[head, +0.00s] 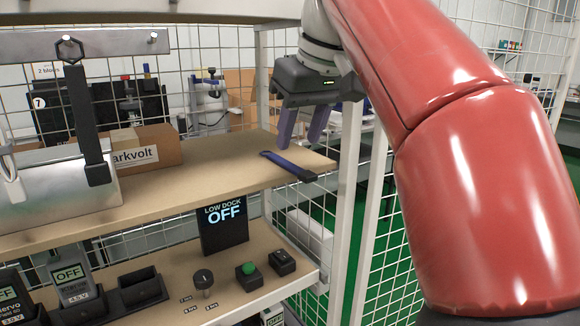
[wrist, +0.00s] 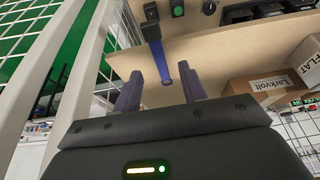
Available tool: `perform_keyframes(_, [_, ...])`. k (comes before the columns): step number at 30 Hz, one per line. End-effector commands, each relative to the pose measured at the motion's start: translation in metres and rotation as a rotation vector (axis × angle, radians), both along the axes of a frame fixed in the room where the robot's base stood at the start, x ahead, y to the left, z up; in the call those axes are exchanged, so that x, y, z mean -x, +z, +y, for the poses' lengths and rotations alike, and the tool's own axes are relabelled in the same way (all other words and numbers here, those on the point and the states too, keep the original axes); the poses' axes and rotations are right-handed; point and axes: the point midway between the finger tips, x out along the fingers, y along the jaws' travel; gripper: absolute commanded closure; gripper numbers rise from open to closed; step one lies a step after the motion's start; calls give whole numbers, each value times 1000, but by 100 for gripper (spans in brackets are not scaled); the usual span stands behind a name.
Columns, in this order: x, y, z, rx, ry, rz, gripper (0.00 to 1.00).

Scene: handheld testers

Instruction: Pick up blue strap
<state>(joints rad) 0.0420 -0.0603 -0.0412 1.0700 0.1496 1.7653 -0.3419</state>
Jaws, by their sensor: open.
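The blue strap (head: 289,165) lies flat on the upper shelf near its right front corner, with a black end block at the shelf's front edge. My gripper (head: 301,145) is open and empty, its two blue-grey fingers pointing down just above and behind the strap. In the wrist view the strap (wrist: 158,54) runs away from between the fingertips of my gripper (wrist: 162,82), and its rounded near end lies just beyond them. The fingers appear apart from the strap.
The upper shelf (head: 235,178) also holds a cardboard box (head: 150,155) and a metal case (head: 65,190). A black hook strap (head: 88,120) hangs at left. A white post (head: 346,170) stands right of the shelf. The lower shelf holds a display (head: 223,228) and a green button (head: 249,268).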

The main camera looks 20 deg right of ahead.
Motion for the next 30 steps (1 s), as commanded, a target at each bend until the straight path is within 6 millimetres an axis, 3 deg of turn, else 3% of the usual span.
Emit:
perform_keyframes(7, [-5,-39,0,0,2,2,58])
perform_keyframes(17, [-9,-45,1,1,1,-1,58])
perform_keyframes(27, [-9,-44,1,1,1,-1,100])
perform_keyframes(30, [-9,-44,1,1,1,-1,100])
